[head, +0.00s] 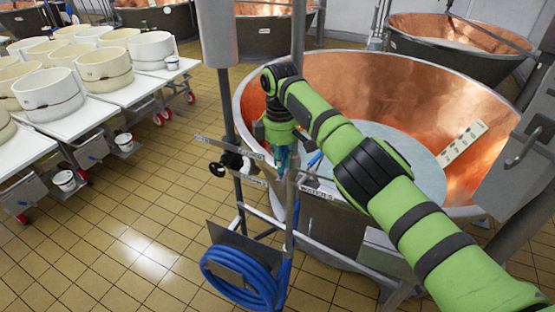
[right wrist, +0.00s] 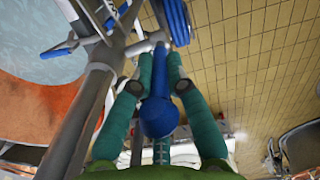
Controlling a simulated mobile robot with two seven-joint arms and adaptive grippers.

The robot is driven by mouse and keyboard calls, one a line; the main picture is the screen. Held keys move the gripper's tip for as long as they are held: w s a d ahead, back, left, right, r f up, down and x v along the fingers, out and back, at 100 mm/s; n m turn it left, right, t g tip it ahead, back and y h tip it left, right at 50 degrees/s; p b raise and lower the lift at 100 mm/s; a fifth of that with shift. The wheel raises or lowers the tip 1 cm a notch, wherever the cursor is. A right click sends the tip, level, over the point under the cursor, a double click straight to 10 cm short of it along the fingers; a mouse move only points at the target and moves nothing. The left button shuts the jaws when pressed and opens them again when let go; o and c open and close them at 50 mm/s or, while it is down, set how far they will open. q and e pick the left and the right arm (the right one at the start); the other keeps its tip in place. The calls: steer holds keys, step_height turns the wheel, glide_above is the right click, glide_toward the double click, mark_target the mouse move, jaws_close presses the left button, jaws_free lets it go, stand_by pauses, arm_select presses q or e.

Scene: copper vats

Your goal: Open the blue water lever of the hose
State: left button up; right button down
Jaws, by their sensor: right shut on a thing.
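My right gripper (head: 284,158) reaches down beside the metal pipe stand in front of a copper vat. In the right wrist view its two teal fingers (right wrist: 159,78) are closed around a blue lever (right wrist: 158,116) with a rounded end. The lever runs between the fingers towards a metal pipe fitting. In the head view the gripper and arm mostly hide the lever. The coiled blue hose (head: 238,277) hangs low on the stand; it also shows at the top of the right wrist view (right wrist: 175,20). My left gripper is not in view.
The large copper vat (head: 410,85) stands right behind the stand. A black valve handle (head: 218,169) and small label plates (head: 315,192) stick out from the pipes. White tables (head: 100,98) with round moulds stand at left. The tiled floor (head: 130,220) between is clear.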

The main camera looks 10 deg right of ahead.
steer(key=c, duration=1.2)
jaws_free()
steer(key=shift+a+f, duration=0.1)
steer(key=shift+f, duration=0.05)
steer(key=shift+a+r, duration=0.15)
steer(key=shift+r, duration=3.65)
steer(key=shift+w, duration=0.1)
